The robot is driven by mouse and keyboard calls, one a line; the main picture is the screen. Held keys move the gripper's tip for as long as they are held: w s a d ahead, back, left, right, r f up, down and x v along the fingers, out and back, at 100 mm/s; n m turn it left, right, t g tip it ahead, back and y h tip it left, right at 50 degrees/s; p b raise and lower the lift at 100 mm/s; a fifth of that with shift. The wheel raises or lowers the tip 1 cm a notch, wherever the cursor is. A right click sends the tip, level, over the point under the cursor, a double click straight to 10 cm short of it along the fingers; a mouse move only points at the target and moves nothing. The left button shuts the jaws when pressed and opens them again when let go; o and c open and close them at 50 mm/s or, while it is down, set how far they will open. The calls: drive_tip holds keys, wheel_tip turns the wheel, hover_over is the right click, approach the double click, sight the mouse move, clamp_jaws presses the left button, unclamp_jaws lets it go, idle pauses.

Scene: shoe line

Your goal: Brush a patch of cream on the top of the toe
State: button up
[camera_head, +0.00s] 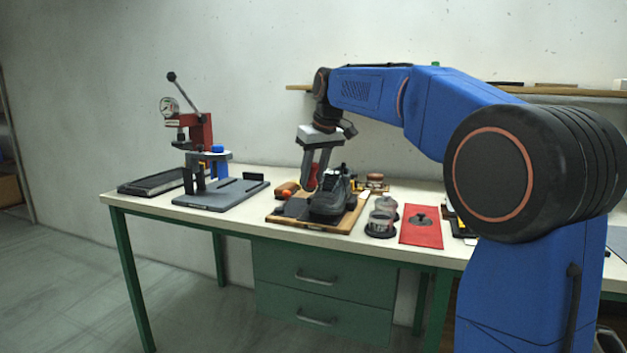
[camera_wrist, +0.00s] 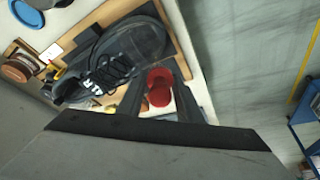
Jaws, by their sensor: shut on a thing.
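A black laced shoe (camera_head: 330,197) sits on a wooden board (camera_head: 349,218) on the bench. In the wrist view the shoe (camera_wrist: 108,66) lies beyond and left of my fingers, with its broad rounded toe (camera_wrist: 140,43) toward the right and its laces to the left. My gripper (camera_head: 312,184) points down beside the shoe in the head view. In the wrist view my gripper (camera_wrist: 158,90) is shut on a red round-ended handle (camera_wrist: 159,80), which looks like the brush. Its bristles are hidden. I cannot make out any cream on the toe, nor whether the brush touches the shoe.
Two round containers (camera_head: 381,219) and a red mat (camera_head: 421,236) with a dark piece on it lie right of the board. A grey fixture (camera_head: 221,195) and a red lever press (camera_head: 196,132) stand to the left. Small items crowd behind the shoe.

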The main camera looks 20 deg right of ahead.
drive_tip(key=shift+s+a+r, duration=0.15)
drive_tip(key=shift+s+r, duration=0.1)
drive_tip(key=shift+r, duration=0.4)
drive_tip(key=shift+s+a+r, duration=0.15)
drive_tip(key=shift+s+r, duration=0.05)
drive_tip(key=shift+r, duration=0.4)
drive_tip(key=shift+s+a+r, duration=0.15)
drive_tip(key=shift+s+r, duration=0.1)
drive_tip(key=shift+r, duration=0.4)
drive_tip(key=r, duration=0.1)
drive_tip(key=s+r, duration=0.1)
drive_tip(key=shift+a+r, duration=0.35)
drive_tip(key=shift+w+d+f, duration=0.15)
drive_tip(key=shift+w+f, duration=0.05)
drive_tip(key=shift+f, duration=1.15)
drive_tip(key=shift+w+d+f, duration=0.2)
drive_tip(key=shift+w+f, duration=0.05)
drive_tip(key=shift+f, duration=1.05)
drive_tip(key=shift+w+d+f, duration=0.15)
drive_tip(key=shift+w+f, duration=0.05)
drive_tip(key=shift+f, duration=1.15)
drive_tip(key=shift+w+d+f, duration=0.15)
drive_tip(key=shift+w+f, duration=0.05)
drive_tip(key=shift+f, duration=0.4)
